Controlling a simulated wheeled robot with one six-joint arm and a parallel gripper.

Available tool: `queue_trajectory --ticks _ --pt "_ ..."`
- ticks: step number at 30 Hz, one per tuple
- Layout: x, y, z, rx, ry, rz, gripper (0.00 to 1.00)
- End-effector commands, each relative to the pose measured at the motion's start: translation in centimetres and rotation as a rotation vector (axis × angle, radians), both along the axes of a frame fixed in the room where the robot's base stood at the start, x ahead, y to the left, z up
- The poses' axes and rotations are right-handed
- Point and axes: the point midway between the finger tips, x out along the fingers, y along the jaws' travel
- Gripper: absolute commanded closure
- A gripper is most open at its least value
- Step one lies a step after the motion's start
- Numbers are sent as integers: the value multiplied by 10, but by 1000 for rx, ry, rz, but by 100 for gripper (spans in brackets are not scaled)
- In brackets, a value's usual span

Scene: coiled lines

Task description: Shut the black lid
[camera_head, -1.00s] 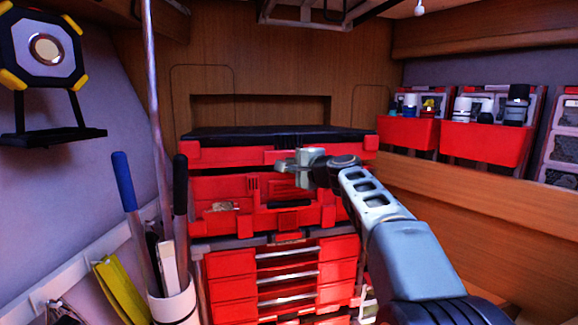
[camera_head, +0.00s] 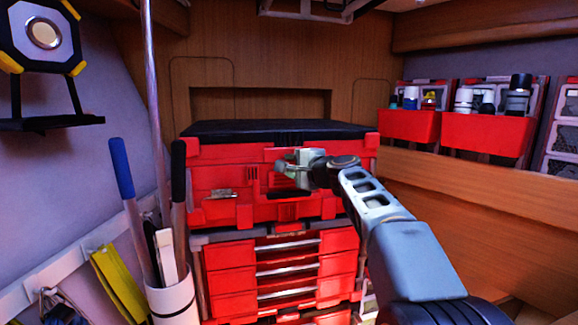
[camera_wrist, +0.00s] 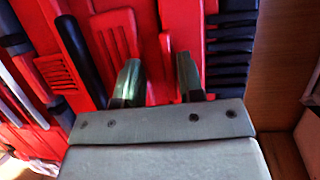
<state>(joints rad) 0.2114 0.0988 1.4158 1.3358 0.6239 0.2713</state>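The black lid (camera_head: 275,129) tops the red toolbox (camera_head: 225,208) in the head view. It lies flat, its red front edge resting against the box body with no gap visible. My gripper (camera_head: 284,166) is in front of the box's upper front, near the seam under the lid. In the wrist view, the two fingers of my gripper (camera_wrist: 158,78) stand apart with nothing held between them. The red toolbox front (camera_wrist: 150,35) fills the view beyond them. Whether the fingertips touch it I cannot tell. My arm hides part of the box's right side.
Red drawers (camera_head: 285,265) stand under the toolbox. A white holder (camera_head: 172,302) with long-handled tools stands at left, beside a metal pole (camera_head: 153,80). Red bins (camera_head: 485,133) with bottles line the right wall. A work lamp (camera_head: 42,38) is at upper left.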

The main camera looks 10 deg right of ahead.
Motion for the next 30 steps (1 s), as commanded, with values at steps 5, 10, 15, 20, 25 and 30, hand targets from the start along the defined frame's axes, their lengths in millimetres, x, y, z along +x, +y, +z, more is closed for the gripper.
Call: queue_trajectory --ticks 5,10,15,20,25,30 --pt "-7 -4 2 -1 -4 -2 65" --pt "-33 -14 3 -3 -5 -4 65" --pt "-66 -27 6 -1 -6 -5 65" --pt "-93 -38 9 -1 -3 -4 65" --pt "-114 -46 11 -2 -2 -3 65" --pt "-124 -50 13 0 1 -1 65"
